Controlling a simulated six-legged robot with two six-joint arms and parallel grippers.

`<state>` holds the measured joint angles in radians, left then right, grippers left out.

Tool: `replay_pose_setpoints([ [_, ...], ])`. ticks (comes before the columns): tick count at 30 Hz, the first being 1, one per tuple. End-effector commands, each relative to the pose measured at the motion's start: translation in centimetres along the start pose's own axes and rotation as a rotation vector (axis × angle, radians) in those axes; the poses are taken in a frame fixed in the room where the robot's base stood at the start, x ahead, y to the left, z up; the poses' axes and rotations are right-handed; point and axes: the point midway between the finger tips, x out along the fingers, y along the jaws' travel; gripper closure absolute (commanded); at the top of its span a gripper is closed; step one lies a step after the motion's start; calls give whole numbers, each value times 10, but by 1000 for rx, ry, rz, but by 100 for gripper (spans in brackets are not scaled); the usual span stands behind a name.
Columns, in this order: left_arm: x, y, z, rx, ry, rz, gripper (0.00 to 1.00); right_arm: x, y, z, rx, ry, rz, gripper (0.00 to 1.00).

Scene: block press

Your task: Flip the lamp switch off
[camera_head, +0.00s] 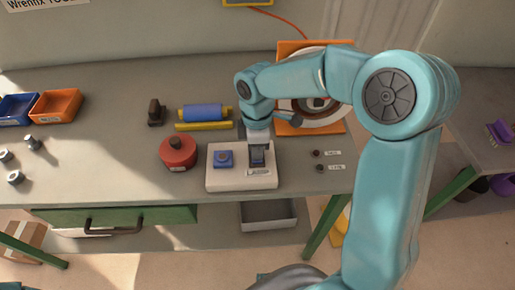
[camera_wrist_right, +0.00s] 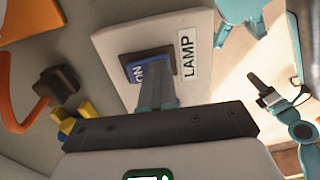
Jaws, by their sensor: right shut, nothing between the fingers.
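A pale box on the bench (camera_head: 212,183) carries a dark-framed switch (camera_head: 257,163) and a blue button (camera_head: 223,158). In the right wrist view a pale plate (camera_wrist_right: 119,40) bears the lamp switch (camera_wrist_right: 138,72), blue with ON on it, in a dark frame beside a LAMP label (camera_wrist_right: 188,53). My right gripper (camera_head: 258,150) points down at the switch, shut and empty. In the wrist view its fingertips (camera_wrist_right: 157,86) are at the switch and cover part of it; I cannot tell whether they touch. A small, dark gripper-like part (camera_wrist_right: 272,97) shows there, perhaps my left one; its jaws are unclear.
A red round canister (camera_head: 178,152) stands left of the box, with a blue roll (camera_head: 203,112) behind it. An orange panel (camera_head: 292,50) with a round device lies behind the arm.

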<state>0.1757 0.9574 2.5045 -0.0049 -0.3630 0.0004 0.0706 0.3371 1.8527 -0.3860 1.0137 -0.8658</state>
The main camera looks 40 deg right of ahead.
Motion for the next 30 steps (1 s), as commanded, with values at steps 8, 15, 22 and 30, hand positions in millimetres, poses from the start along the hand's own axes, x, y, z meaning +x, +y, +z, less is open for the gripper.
replay_pose_setpoints([
  [8, -8, 3, 0, 0, 0, 0, 57, 0, 12, 0, -2, -1, -2, 100],
  [15, -7, 2, 0, 0, 0, 0, 57, 0, 14, 0, -1, -1, 0, 100],
  [22, -18, 7, 0, 0, 0, 0, 57, -14, 12, -3, -1, 0, 1, 100],
  [30, -38, 14, 1, 0, 0, 0, 57, -58, 9, -10, 1, 3, 9, 100],
])
